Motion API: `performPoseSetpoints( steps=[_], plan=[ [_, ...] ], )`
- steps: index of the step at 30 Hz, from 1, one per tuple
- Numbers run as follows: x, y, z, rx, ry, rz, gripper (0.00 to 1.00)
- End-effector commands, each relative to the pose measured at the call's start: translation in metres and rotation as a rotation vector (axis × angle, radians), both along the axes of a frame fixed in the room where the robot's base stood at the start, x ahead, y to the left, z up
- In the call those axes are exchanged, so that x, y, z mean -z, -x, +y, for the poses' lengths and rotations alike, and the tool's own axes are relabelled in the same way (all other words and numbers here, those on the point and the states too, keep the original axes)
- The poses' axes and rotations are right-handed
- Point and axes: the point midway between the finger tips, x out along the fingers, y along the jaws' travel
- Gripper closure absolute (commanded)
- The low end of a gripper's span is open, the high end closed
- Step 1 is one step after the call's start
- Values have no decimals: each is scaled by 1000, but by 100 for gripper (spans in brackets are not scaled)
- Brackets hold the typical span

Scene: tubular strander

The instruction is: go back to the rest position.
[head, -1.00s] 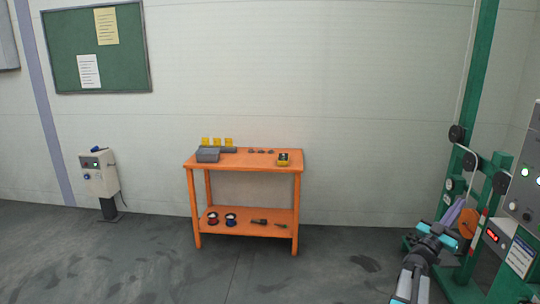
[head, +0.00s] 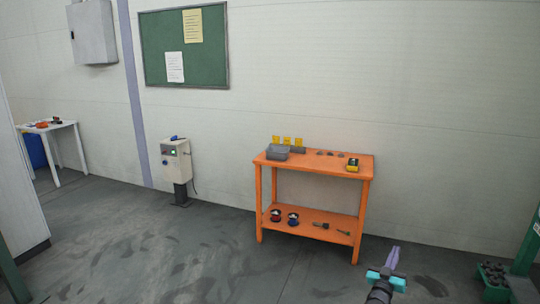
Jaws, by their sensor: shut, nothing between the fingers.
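My gripper (head: 393,256) shows at the bottom right of the head view, its fingers pointing up and away from me. The fingers are shut with nothing between them. Its cyan-marked wrist is just below, and the rest of my arm runs out of the bottom edge. The gripper appears in front of the right leg of an orange workbench (head: 313,163), over open floor, apart from it.
The bench carries a grey bin (head: 277,153), yellow items and small parts. A charger-like post (head: 177,165) stands left of it. A white table (head: 62,127) is far left. A dark crate (head: 493,277) and green frame (head: 527,245) are at right. The middle floor is clear.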

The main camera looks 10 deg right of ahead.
Motion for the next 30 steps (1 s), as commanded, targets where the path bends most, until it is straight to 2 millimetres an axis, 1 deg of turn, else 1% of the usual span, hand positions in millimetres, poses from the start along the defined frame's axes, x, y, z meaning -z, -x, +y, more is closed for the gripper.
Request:
performPoseSetpoints(
  steps=[1, 5, 6, 11, 12, 14, 15, 17, 18, 19, 21, 23, 24, 26, 27, 29, 30],
  plan=[
    [16, -10, 21, -39, -20, 32, 100],
    [54, -31, 70, -131, -73, 109, 100],
    [67, -36, 85, -159, -90, 135, 100],
    [116, -50, 146, -270, -157, 244, 100],
    [129, -52, 162, -297, -175, 274, 100],
    [147, -53, 185, -336, -200, 319, 100],
    [160, -53, 201, -363, -218, 350, 100],
    [179, -52, 223, -400, -246, 398, 100],
    [192, -50, 239, -425, -264, 431, 100],
    [202, -48, 250, -443, -277, 458, 100],
    [224, -42, 277, -484, -309, 519, 100],
    [243, -35, 299, -518, -337, 573, 100],
    [256, -29, 313, -539, -355, 611, 100],
    [274, -19, 335, -570, -384, 670, 100],
    [286, -11, 348, -588, -404, 709, 100],
    [305, 2, 368, -616, -432, 773, 100],
    [316, 12, 381, -632, -452, 815, 100]
  ],
)
